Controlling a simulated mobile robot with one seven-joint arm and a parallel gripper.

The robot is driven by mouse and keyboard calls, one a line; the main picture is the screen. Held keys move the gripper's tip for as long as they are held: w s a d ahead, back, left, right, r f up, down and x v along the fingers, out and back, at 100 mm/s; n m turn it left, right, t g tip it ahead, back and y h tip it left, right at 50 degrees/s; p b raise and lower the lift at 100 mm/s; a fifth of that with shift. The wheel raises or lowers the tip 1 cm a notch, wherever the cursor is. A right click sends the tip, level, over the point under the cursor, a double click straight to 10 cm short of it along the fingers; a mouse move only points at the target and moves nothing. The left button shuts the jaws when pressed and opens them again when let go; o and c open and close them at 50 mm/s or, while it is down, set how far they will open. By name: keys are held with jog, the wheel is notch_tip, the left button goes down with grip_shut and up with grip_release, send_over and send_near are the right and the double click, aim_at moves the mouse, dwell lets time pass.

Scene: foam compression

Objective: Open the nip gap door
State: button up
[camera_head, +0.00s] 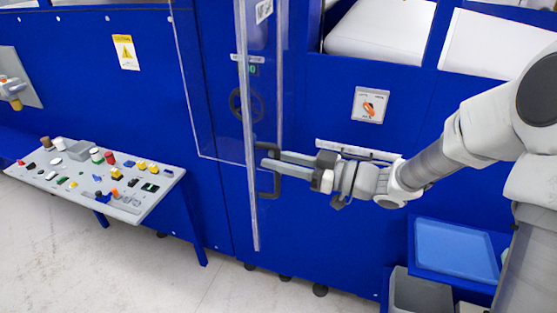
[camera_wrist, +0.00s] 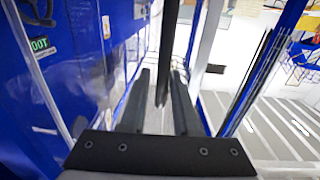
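The nip gap door is a clear panel (camera_head: 218,110) with thick clear edges on the blue machine front. In the head view it appears to stand out from the wall at an angle. Its black handle (camera_head: 276,184) is a bracket on the near edge; it shows as a dark vertical bar (camera_wrist: 163,50) in the wrist view. My gripper (camera_head: 272,159) is at the handle. In the wrist view, its two fingers (camera_wrist: 160,92) are apart on either side of the bar, with a visible gap on the left. Contact on the right is unclear.
A black handwheel (camera_head: 240,104) sits behind the clear panel. A grey table (camera_head: 150,205) with many small parts stands at the left. An orange rotary switch (camera_head: 369,108) is on the wall to the right. A blue tray (camera_head: 455,248) is at lower right. The floor below the door is clear.

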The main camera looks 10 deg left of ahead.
jog(key=s+d+b, duration=0.2)
jog(key=d, duration=1.5)
jog(key=shift+s+b, duration=0.3)
jog(key=shift+b, duration=0.05)
jog(key=shift+d, duration=0.1)
